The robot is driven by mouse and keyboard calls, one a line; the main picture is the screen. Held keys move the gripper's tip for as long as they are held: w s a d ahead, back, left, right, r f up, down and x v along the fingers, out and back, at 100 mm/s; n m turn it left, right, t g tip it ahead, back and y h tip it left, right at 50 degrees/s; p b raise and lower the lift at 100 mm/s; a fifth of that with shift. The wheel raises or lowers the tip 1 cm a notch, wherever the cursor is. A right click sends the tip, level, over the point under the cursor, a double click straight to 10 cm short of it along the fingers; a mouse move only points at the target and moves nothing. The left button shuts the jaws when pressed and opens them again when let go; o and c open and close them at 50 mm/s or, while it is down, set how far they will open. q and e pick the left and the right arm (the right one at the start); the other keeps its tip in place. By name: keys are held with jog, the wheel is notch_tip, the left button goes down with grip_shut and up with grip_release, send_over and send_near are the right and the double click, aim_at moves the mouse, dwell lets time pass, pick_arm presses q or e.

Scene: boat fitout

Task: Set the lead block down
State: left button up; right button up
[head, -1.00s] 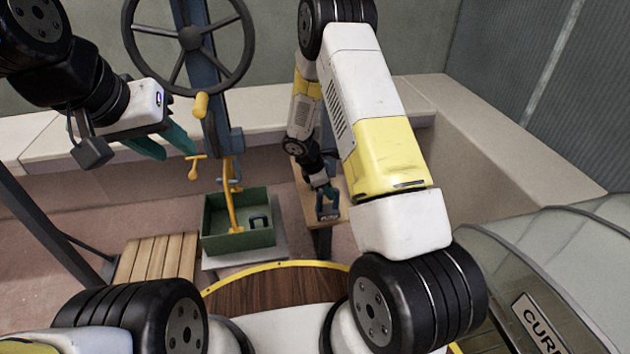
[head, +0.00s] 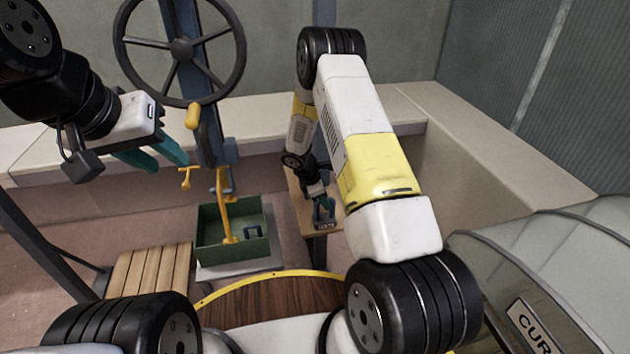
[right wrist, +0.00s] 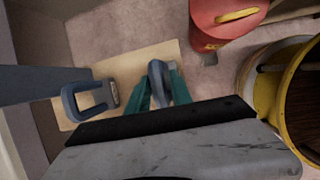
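The lead block (head: 324,219) is a small dark block with a grey loop handle, at the wooden bench (head: 297,206) in the head view. My right gripper (head: 321,197) is over it, its teal fingers around the handle. In the right wrist view the fingers (right wrist: 162,92) close on the grey handle (right wrist: 158,72) above the pale bench top (right wrist: 128,64). I cannot tell whether the block's underside touches the bench. My left gripper (head: 160,162) is open and empty in the air at the left.
A red container (right wrist: 225,20) and a yellow-rimmed round table (right wrist: 268,92) are at right.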

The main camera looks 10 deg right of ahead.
jog(key=shift+o, duration=1.2)
jog(key=shift+r, duration=0.1)
jog(key=v, duration=1.2)
jog(key=s+d+r+m+t+y, duration=0.1)
jog(key=s+r+m, duration=0.35)
jog(key=r, duration=0.55)
jog(key=s+d+r+m+y, duration=0.1)
jog(key=s+r+m, duration=0.35)
jog(key=r, duration=0.55)
jog(key=s+r+m+t+y, duration=0.1)
jog(key=s+r+m, duration=0.2)
jog(key=s, duration=0.4)
jog(key=s+a+r+m+t+y, duration=0.1)
jog(key=s+r+m+y, duration=0.1)
jog(key=s+r, duration=0.2)
jog(key=s+a+r+m+t+y, duration=0.1)
jog(key=s+r+m, duration=0.2)
jog(key=s, duration=0.6)
jog(key=shift+s+a+r+m+t+y, duration=0.15)
jog(key=shift+s+r+m+t+y, duration=0.2)
jog(key=shift+r, duration=0.55)
